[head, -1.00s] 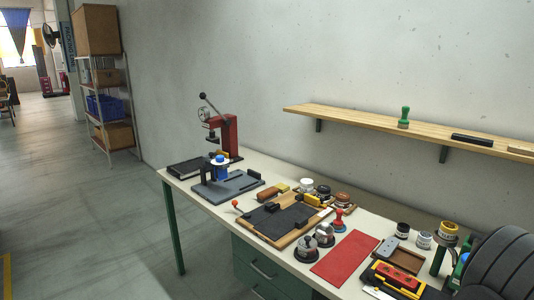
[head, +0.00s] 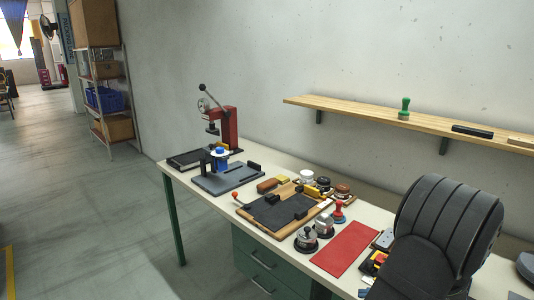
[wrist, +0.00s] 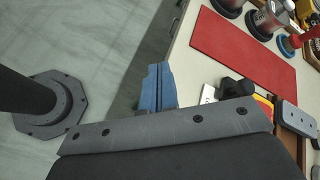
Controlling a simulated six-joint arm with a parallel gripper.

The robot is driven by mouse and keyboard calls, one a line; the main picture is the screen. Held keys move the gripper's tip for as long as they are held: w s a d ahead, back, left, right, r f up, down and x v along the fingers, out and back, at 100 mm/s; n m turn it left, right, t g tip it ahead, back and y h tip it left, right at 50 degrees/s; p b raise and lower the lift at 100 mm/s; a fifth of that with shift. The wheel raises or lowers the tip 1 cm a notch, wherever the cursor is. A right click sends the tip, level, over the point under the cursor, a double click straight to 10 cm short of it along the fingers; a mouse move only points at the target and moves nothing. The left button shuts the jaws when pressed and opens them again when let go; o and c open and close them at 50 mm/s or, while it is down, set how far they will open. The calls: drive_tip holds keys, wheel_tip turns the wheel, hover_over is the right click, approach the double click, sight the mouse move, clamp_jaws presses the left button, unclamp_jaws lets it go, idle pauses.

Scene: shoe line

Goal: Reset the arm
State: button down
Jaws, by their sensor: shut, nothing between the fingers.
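My gripper (wrist: 157,88) shows in the wrist view as two blue fingers pressed together with nothing between them. It hangs over the front edge of the workbench, with grey floor beneath. The bench surface lies to its right. In the head view my dark grey arm covers the right end of the bench, and I cannot make out the gripper there.
A red mat (head: 345,248) lies on the bench (head: 190,190). Left of it are stamps, a board (head: 246,222) with a black pad, and a red press (head: 229,130). A wooden shelf (head: 350,113) runs along the wall.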

sight(369, 264)
drive_tip(key=a+n+g, duration=0.1)
drive_tip(key=n, duration=0.1)
drive_tip(key=w+a+n+g, duration=0.1)
drive_tip(key=a+n+g+h, duration=0.1)
drive_tip(key=n, duration=0.1)
drive_tip(key=shift+w+a+f+n, duration=0.2)
drive_tip(key=shift+w+a+n, duration=0.1)
drive_tip(key=shift+w, duration=0.1)
drive_tip(key=c, duration=2.2)
unclamp_jaws()
